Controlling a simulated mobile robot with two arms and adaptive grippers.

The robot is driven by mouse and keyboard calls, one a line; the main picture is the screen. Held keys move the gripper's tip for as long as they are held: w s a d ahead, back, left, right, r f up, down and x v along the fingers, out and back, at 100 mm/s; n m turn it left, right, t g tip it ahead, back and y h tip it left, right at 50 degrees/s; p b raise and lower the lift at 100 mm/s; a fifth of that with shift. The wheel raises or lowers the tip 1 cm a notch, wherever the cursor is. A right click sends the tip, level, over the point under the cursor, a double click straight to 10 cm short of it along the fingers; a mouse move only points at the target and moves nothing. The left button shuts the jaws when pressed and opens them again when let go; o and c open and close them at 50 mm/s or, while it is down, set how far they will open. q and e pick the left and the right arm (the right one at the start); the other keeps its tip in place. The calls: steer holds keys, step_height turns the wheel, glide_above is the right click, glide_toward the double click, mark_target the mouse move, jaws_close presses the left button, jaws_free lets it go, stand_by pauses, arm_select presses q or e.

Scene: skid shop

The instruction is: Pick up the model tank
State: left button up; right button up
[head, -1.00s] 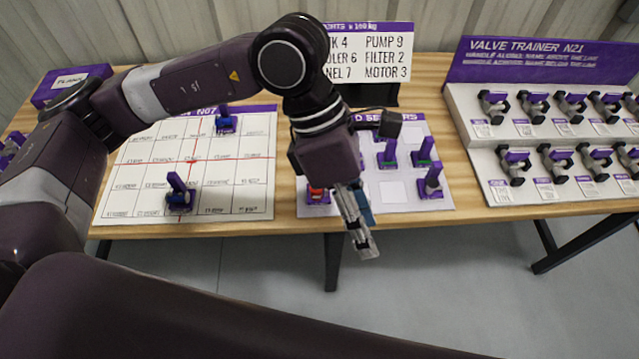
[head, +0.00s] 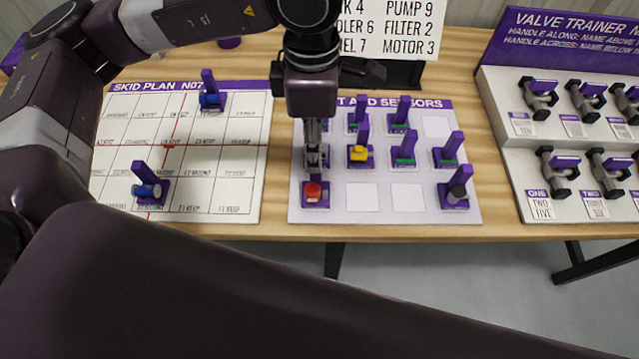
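My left gripper (head: 314,152) points down over the left column of the pump-and-sensor board (head: 385,197), just behind a red-topped model (head: 313,192). A grey shape at its fingertips is partly hidden, and I cannot tell whether the fingers touch it or how far apart they are. A yellow model (head: 359,152), green-marked models (head: 404,152) and a dark-capped model (head: 455,190) stand on the same board, each with a purple upright tab. I see no readable label that marks one as the tank. My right gripper is not in view.
The skid plan sheet (head: 215,185) at left carries two blue models, one at the back (head: 211,95) and one in front (head: 150,188). A sign (head: 400,28) stands behind the board. A valve trainer (head: 510,170) stands at right. Two front squares of the board are bare.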

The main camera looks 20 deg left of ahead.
mark_target(316, 186)
arm_select(q)
steer(key=shift+w+f, duration=0.3)
steer(key=shift+f, duration=0.45)
steer(key=shift+s+f+p, duration=0.15)
steer(key=shift+f+p, duration=0.15)
steer(key=shift+f, duration=0.5)
steer(key=f, duration=0.1)
steer(key=f+p, duration=0.1)
steer(key=f, duration=0.2)
steer(key=shift+w+f, duration=0.3)
steer(key=shift+w, duration=0.05)
steer(key=shift+f, duration=0.3)
steer(key=shift+c, duration=0.4)
jaws_close()
